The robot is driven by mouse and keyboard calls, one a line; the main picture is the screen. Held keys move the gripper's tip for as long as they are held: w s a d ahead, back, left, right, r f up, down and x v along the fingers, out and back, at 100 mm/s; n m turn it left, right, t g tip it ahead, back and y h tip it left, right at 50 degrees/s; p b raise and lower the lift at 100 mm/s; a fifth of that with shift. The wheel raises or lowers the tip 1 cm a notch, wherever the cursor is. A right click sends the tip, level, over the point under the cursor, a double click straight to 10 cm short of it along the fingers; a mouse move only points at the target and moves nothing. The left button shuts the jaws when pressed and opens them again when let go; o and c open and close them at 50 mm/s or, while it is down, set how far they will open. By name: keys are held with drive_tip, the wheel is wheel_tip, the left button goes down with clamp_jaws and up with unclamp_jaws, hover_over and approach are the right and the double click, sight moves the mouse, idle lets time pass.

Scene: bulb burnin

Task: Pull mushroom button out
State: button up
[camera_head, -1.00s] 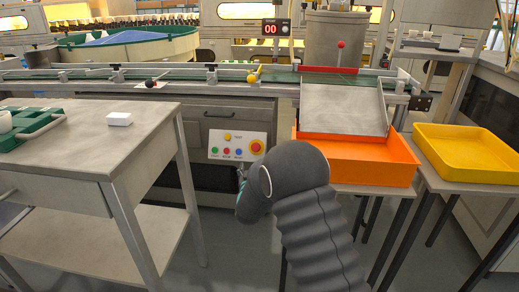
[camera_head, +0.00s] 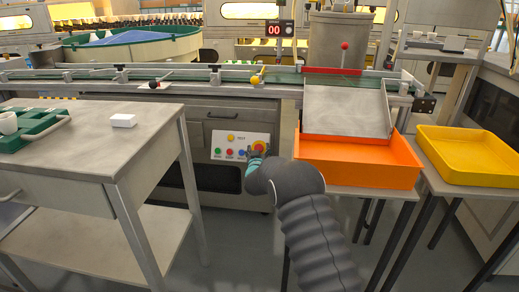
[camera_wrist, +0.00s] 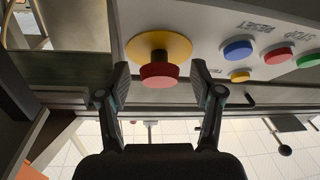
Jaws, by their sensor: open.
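The red mushroom button (camera_wrist: 158,74) sits on a yellow round collar (camera_wrist: 176,45) on the pale control panel (camera_head: 242,140). In the wrist view its red head stands off the collar on a dark stem. My gripper (camera_wrist: 163,78) is open, with one finger on each side of the red head and a visible gap on both sides. In the head view my gripper (camera_head: 258,153) is in front of the button, which is partly hidden by it; the yellow collar (camera_head: 259,142) still shows.
Blue (camera_wrist: 238,49), red (camera_wrist: 279,56) and green (camera_wrist: 310,61) buttons and a small yellow button (camera_wrist: 240,76) are beside it on the panel. An orange tray (camera_head: 360,165) stands to the right, a grey table (camera_head: 150,140) to the left. The conveyor (camera_head: 190,78) runs above.

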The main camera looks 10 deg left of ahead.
drive_tip(key=shift+w, duration=0.35)
clamp_jaws()
drive_tip(key=shift+s+r+b, duration=0.15)
drive_tip(key=shift+s+b, duration=0.3)
drive_tip(key=shift+b, duration=0.25)
drive_tip(key=shift+r, duration=0.15)
unclamp_jaws()
drive_tip(key=shift+s, duration=0.1)
drive_tip(key=shift+a, duration=0.1)
